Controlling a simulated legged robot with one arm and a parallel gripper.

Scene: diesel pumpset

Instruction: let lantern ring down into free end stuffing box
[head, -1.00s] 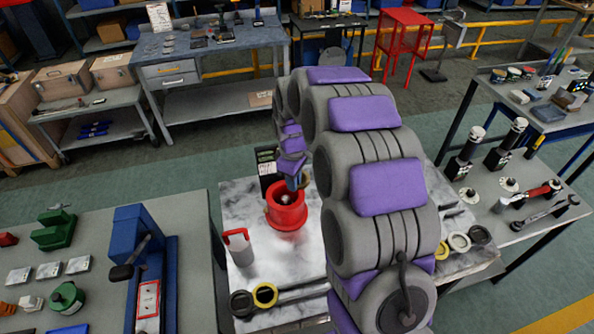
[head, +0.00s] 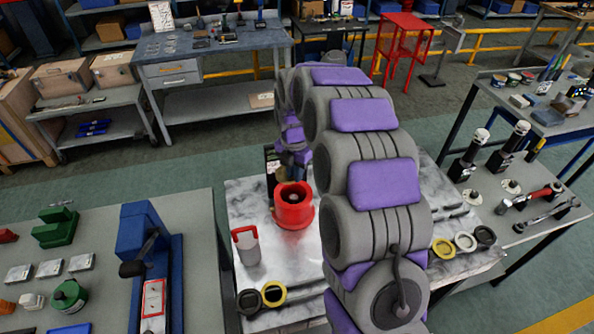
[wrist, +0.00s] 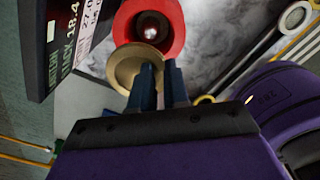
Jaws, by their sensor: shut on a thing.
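The red stuffing box (head: 293,210) stands on the marbled bench top, its round bore facing up. The wrist view looks into the red box (wrist: 172,22), where a shiny round shaft end shows in the bore. My gripper (wrist: 160,78) is shut on the brass-coloured lantern ring (wrist: 122,68). The ring is beside the bore in the wrist view, overlapping the box's rim; I cannot tell whether it touches. In the head view my gripper (head: 287,165) is just behind the box, and the ring is small and hard to make out.
A dark sign with white text (wrist: 75,35) stands close to the box. A grey can with a red handle (head: 246,247) stands front left of it. A black ring (head: 249,300) and a yellow ring (head: 274,294) lie at the bench's front. My arm covers the bench's middle.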

